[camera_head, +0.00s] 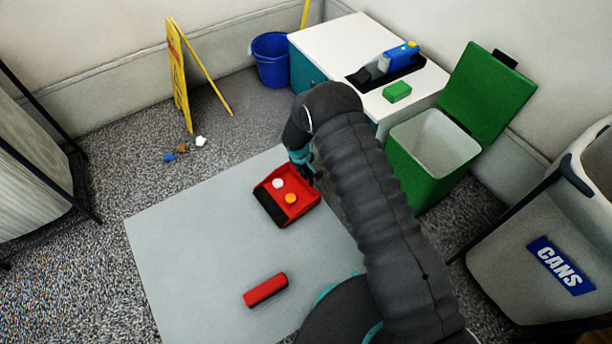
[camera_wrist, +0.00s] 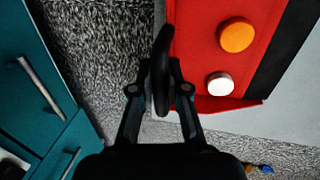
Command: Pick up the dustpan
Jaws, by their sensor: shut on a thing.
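The red dustpan (camera_head: 284,194) with a black front edge is over the grey mat (camera_head: 190,255) in the head view. A white round piece (camera_head: 278,183) and an orange round piece (camera_head: 291,198) lie in it. In the wrist view the dustpan (camera_wrist: 195,45) fills the upper right, with the orange piece (camera_wrist: 236,35) and white piece (camera_wrist: 220,84) in it. My gripper (camera_wrist: 160,92) is shut on the dustpan's dark handle (camera_wrist: 163,60). In the head view my gripper (camera_head: 305,165) is at the dustpan's right side, partly hidden by my arm. I cannot tell whether the dustpan touches the mat.
A red block-like object (camera_head: 265,290) lies on the mat. A white-topped cabinet (camera_head: 345,45), open green bin (camera_head: 425,165) and CANS bin (camera_head: 540,260) stand right. A blue bucket (camera_head: 270,65), yellow sign (camera_head: 178,80) and small litter (camera_head: 183,148) are behind. The left of the mat is clear.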

